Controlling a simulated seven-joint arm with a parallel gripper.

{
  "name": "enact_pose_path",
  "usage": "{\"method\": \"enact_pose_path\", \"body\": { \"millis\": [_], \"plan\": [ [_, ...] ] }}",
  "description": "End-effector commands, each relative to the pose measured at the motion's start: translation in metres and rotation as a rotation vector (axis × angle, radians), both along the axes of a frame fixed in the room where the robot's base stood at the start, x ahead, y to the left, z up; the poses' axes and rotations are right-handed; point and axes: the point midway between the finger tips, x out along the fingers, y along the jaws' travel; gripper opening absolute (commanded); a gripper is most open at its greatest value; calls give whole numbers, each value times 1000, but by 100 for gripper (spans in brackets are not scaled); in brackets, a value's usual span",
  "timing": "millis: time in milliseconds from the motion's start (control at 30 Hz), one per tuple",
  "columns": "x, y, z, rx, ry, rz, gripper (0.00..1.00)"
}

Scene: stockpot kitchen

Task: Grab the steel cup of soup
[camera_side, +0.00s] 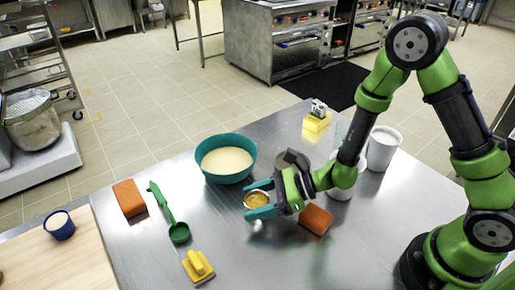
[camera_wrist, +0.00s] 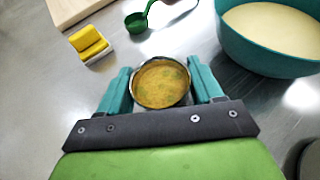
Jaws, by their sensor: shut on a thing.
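The steel cup of soup (camera_side: 256,199) is a small round metal cup with yellow-brown soup and green flecks. It sits upright between the teal fingers of my gripper (camera_side: 260,199) in the side view. In the wrist view the cup (camera_wrist: 161,83) shows from above, with a finger of my gripper (camera_wrist: 163,88) on its left and right sides. The gripper is shut on the cup. The cup's lower part is hidden, so I cannot tell whether its base touches the steel table (camera_side: 215,227).
A teal bowl of pale liquid (camera_side: 227,160) stands behind the cup. A green ladle (camera_side: 170,215), a yellow-handled block (camera_side: 198,265) and an orange block (camera_side: 129,198) lie to the left. Another orange block (camera_side: 316,219) lies right of the gripper. White containers (camera_side: 383,148) stand farther right.

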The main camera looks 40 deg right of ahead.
Motion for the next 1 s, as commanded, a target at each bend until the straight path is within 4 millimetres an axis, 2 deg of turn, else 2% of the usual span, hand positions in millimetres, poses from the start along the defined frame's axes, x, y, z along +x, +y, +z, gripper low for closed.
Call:
{"method": "enact_pose_path", "body": {
  "millis": [33,100,367,533,667,1000],
  "plan": [
    [0,0,0,0,0,0,39],
    [0,0,0,0,0,-1,28],
    [0,0,1,1,-2,-1,28],
    [1,0,11,1,-4,0,28],
    [1,0,28,2,-6,0,28],
    [0,0,86,1,-6,1,28]
  ]
}}
